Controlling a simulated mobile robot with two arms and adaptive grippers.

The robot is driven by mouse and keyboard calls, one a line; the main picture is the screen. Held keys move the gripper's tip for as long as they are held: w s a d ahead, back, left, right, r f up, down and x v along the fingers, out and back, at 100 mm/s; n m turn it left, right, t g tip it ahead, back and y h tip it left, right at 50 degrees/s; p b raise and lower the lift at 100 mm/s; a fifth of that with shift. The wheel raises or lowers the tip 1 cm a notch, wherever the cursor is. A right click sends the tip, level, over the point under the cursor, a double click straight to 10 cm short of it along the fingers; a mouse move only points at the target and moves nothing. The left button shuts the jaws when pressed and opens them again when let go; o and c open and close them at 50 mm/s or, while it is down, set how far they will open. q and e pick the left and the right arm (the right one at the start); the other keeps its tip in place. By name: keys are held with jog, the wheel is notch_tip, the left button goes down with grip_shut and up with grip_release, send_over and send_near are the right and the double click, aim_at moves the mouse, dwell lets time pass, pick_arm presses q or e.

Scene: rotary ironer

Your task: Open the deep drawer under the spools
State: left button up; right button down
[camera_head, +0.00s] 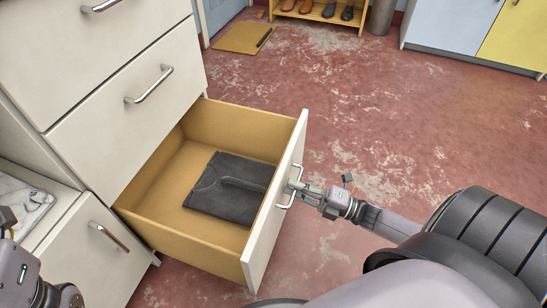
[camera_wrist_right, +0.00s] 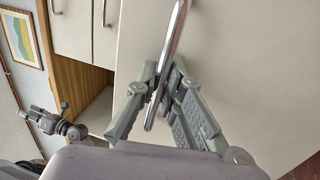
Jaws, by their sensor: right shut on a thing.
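The deep drawer (camera_head: 212,190) is pulled well out at the bottom of a white cabinet. Its wooden inside holds a folded dark grey cloth (camera_head: 228,188). My right gripper (camera_head: 292,188) is shut on the metal bar handle (camera_head: 298,178) of the drawer's white front. In the right wrist view the gripper's fingers (camera_wrist_right: 160,92) close around the same handle (camera_wrist_right: 172,50). Part of my left arm (camera_head: 35,285) shows at the lower left of the head view; its fingertips are out of the picture. No spools are in view.
Closed drawers with bar handles (camera_head: 149,85) are above the open one. A cupboard door with a handle (camera_head: 109,236) is at the lower left. A mat (camera_head: 243,37) and a shoe rack (camera_head: 320,12) are at the back. The worn red floor (camera_head: 400,110) is clear.

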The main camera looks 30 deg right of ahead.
jog(key=shift+r+v, duration=0.2)
jog(key=shift+v, duration=0.75)
jog(key=shift+r+v, duration=0.15)
jog(key=shift+v, duration=0.75)
jog(key=c, duration=2)
grip_release()
jog(key=shift+o, duration=0.2)
jog(key=shift+s+d, duration=0.1)
jog(key=shift+d, duration=0.05)
jog(key=v, duration=1.2)
